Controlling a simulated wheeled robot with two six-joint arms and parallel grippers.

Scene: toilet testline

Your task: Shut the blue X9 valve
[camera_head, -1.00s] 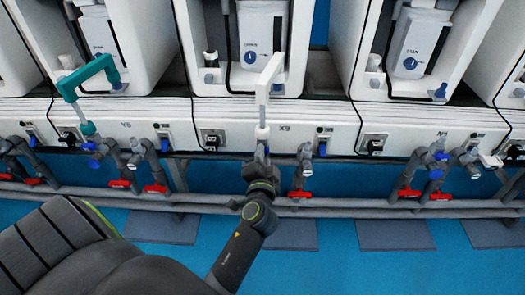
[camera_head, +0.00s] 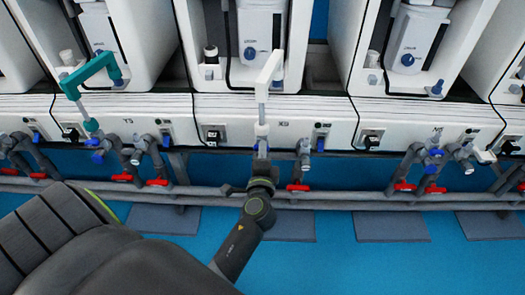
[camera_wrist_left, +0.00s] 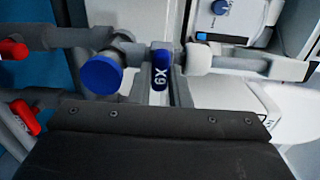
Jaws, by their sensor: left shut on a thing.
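The blue X9 valve handle (camera_wrist_left: 161,70) shows in the left wrist view, with white lettering on it. My left gripper (camera_wrist_left: 165,88) is shut on the handle, with a grey finger on either side. In the head view my left gripper (camera_head: 262,152) is at the pipework below the white panel, left of the X9 label (camera_head: 284,124). There the handle is mostly hidden by the gripper. My right gripper is not in view.
A white angled pipe (camera_head: 268,70) rises just above the gripper. A red-handled valve (camera_head: 297,187) is close on the right. A round blue knob (camera_wrist_left: 100,74) is left of the handle in the wrist view. A teal pipe (camera_head: 92,72) stands farther left.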

